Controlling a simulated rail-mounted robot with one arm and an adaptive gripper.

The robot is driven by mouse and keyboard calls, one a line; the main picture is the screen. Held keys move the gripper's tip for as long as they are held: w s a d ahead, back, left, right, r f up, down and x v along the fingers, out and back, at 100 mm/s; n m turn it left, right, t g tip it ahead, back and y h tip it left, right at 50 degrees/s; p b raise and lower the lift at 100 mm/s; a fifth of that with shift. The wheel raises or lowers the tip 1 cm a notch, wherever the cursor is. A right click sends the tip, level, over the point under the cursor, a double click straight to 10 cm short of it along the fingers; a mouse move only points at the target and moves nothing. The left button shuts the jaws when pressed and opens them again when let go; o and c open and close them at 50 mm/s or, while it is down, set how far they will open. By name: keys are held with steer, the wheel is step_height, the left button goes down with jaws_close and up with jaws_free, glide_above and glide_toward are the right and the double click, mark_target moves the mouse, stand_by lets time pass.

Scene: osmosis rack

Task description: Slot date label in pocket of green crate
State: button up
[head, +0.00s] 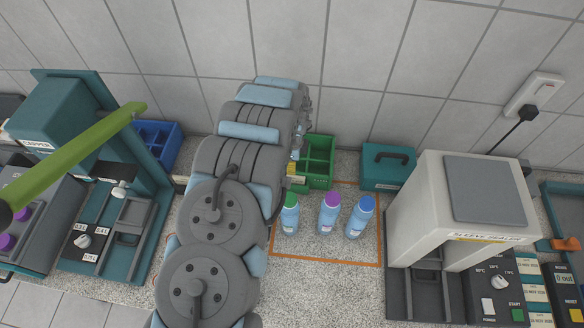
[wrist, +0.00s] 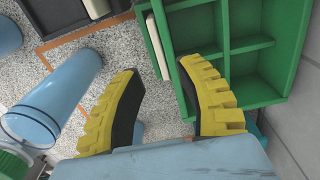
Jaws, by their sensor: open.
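The green crate (head: 320,163) stands against the back wall, left of the teal box; its divided compartments look empty in the wrist view (wrist: 250,43). A thin cream strip (wrist: 157,45), which looks like the date label, stands along the crate's outer side in the wrist view. It seems to sit at a narrow green holder there, but I cannot tell how deep. My gripper (wrist: 161,70) has its yellow fingers apart, one on each side of the strip's near end, with a gap to each. In the head view my arm hides most of the gripper.
Bottles with green (head: 290,199), purple (head: 332,200) and blue (head: 367,204) caps stand close in front of the crate, inside an orange outline (head: 325,258). The teal box (head: 388,180) and sleeve sealer (head: 455,205) are to the right. A blue crate (head: 160,133) and capper (head: 75,120) are left.

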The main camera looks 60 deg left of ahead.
step_height(320, 180, up, 6)
steer(key=shift+r, duration=0.25)
steer(key=shift+d, duration=0.1)
stand_by(0.7)
